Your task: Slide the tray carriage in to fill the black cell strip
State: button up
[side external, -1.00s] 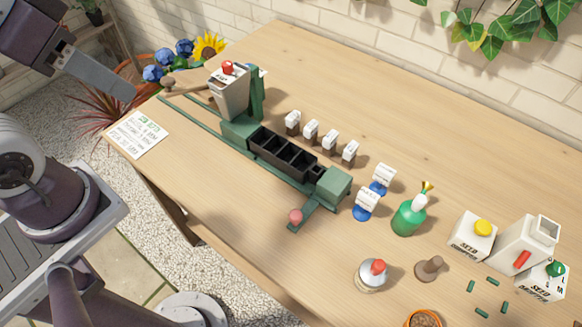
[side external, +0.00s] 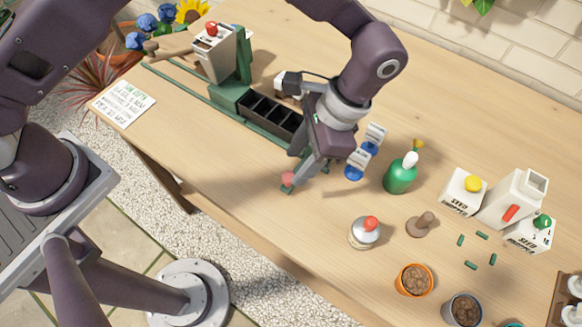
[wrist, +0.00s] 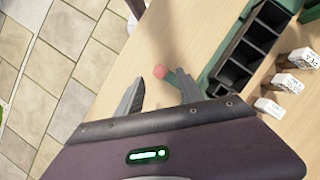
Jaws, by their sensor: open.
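The black cell strip (side external: 268,114) sits in the green tray carriage on its rail (side external: 190,88), and its cells look empty. It also shows in the wrist view (wrist: 246,52). In the side view my gripper hides the carriage's right end.
Small white-labelled blocks (wrist: 288,82) stand behind the strip. Seed boxes (side external: 463,191) and pots (side external: 414,280) are farther right. The table's near edge is clear beside the knob.

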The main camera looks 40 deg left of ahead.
aim_at(288, 175)
jog(key=x, duration=0.4)
jog(key=shift+f, duration=0.15)
grip_shut()
dwell(1.2)
